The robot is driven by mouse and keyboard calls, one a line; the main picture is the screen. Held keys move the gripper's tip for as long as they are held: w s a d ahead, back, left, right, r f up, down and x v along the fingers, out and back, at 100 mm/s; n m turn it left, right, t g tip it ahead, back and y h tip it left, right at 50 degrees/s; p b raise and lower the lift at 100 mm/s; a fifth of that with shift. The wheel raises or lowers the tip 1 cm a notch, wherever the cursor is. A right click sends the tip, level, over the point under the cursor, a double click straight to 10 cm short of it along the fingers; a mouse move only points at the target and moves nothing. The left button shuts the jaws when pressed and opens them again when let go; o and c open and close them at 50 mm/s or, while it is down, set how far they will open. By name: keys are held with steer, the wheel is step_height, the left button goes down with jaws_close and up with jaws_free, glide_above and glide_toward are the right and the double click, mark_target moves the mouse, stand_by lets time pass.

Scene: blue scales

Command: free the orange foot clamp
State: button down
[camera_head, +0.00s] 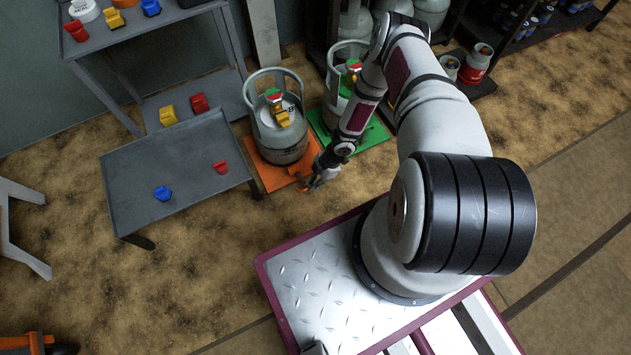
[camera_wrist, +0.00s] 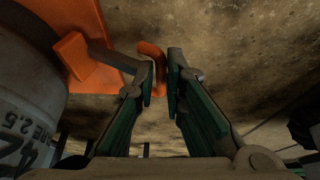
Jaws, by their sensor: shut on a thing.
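The orange foot clamp (camera_wrist: 152,52) shows in the wrist view as a curved orange piece between my fingers, beside a dark bar (camera_wrist: 118,60) running to an orange block (camera_wrist: 72,56) on the orange plate. My gripper (camera_wrist: 161,78) is shut on the curved orange piece; the fingers hide part of it. In the head view my gripper (camera_head: 312,186) is low at the right front corner of the orange plate (camera_head: 268,181). A grey gas cylinder (camera_head: 278,146) stands upright on that plate. The clamp is too small there to tell its position.
A second cylinder (camera_head: 341,82) stands on a green plate (camera_head: 374,136) just behind my arm. A grey low table (camera_head: 150,170) on the left holds a blue piece (camera_head: 162,193) and a red piece (camera_head: 221,167). The floor in front of the orange plate is clear.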

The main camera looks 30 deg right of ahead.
steer(key=shift+s+d+f, duration=0.1)
steer(key=shift+s+f, duration=0.2)
steer(key=c, duration=1.7)
jaws_free()
steer(key=shift+s, duration=0.1)
steer(key=v, duration=1.2)
